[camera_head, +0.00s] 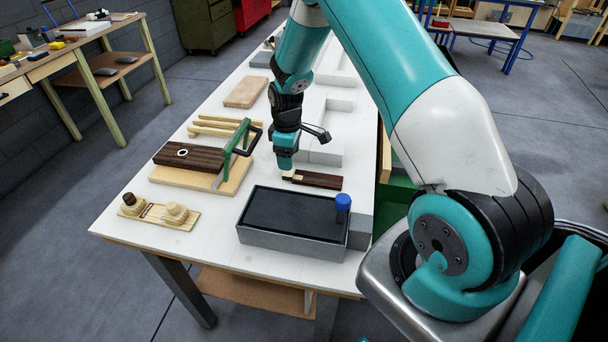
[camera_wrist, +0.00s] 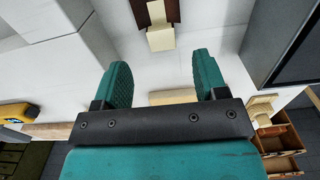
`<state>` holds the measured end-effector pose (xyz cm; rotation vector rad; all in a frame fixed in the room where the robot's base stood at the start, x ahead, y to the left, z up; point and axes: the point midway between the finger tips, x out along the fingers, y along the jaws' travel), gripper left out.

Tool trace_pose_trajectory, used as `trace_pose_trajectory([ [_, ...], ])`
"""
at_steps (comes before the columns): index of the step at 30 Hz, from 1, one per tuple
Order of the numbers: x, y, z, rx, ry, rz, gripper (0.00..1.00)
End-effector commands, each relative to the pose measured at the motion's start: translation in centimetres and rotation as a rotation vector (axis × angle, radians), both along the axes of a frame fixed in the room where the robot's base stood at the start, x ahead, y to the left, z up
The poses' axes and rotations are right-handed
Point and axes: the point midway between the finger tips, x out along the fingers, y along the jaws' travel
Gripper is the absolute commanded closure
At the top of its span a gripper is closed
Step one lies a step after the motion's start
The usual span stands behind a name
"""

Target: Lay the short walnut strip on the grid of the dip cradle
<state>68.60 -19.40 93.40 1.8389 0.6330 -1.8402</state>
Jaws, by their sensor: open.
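A short dark walnut strip (camera_head: 318,180) lies on the white table, with a pale piece (camera_head: 291,174) at its left end. In the wrist view the dark strip (camera_wrist: 171,10) and the pale piece (camera_wrist: 160,39) show just beyond my fingertips. My gripper (camera_head: 284,164) points down beside the strip's left end. Its two teal fingers (camera_wrist: 162,75) are apart, with nothing held between them. A grey tank (camera_head: 285,240) with a flat black top stands in front of the strip, with a blue knob (camera_head: 343,202) at its right. I cannot make out a cradle grid there.
A dark board with a green clamp (camera_head: 236,150) lies on a pale board (camera_head: 215,180) at the left. Grey blocks (camera_head: 318,152) stand behind the strip. White tabletop shows left of the tank.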

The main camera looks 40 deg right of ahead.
Motion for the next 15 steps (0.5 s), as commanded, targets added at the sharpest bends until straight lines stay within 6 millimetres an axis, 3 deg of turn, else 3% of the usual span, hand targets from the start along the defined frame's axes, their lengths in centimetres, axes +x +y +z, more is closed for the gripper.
trace_pose_trajectory([
  [5,-0.1,0.0,-1.0,0.000,0.001,0.000,0.34],
  [15,-0.6,-0.3,-5.4,0.001,0.001,0.000,0.34],
])
